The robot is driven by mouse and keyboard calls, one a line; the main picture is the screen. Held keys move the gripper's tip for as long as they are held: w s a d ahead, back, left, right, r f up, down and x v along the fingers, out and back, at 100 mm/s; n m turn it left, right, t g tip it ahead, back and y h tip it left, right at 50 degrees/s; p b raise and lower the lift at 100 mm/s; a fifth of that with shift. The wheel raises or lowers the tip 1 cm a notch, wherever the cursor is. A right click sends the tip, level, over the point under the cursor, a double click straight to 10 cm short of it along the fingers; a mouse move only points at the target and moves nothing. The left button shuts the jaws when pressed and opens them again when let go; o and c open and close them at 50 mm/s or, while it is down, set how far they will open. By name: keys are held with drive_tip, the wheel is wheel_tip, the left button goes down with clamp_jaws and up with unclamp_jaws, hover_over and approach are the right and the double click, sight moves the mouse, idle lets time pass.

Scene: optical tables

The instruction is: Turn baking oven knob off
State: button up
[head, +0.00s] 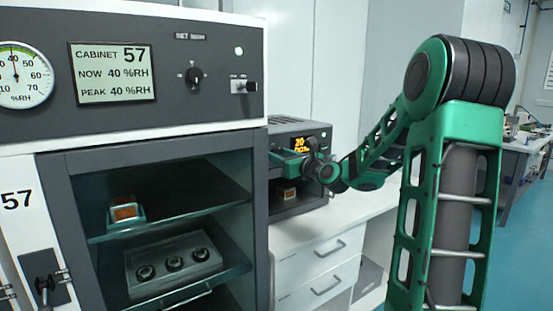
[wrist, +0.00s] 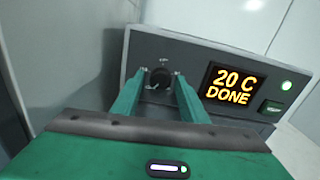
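The baking oven (head: 285,126) is a grey box on the white counter, beyond the humidity cabinet; its front panel (wrist: 188,54) fills the wrist view. Its orange display (wrist: 232,85) reads "20 C DONE". The dark round knob (wrist: 159,79) is left of the display, with small marks around it. My gripper (wrist: 160,76) points at the panel, its two green fingers on either side of the knob. The fingers look spread, with narrow gaps beside the knob; contact cannot be made out. In the head view my gripper (head: 290,160) is at the oven front and the knob is not distinguishable.
The humidity cabinet (head: 165,125), marked 57, stands close at left with its own knob (head: 193,75) and switch (head: 243,87). White drawers (head: 320,262) are below the counter.

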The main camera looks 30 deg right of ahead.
drive_tip(key=c, duration=0.8)
drive_tip(key=shift+o, duration=0.3)
drive_tip(key=shift+a, duration=0.2)
drive_tip(key=shift+d, duration=0.1)
drive_tip(key=shift+n, duration=0.3)
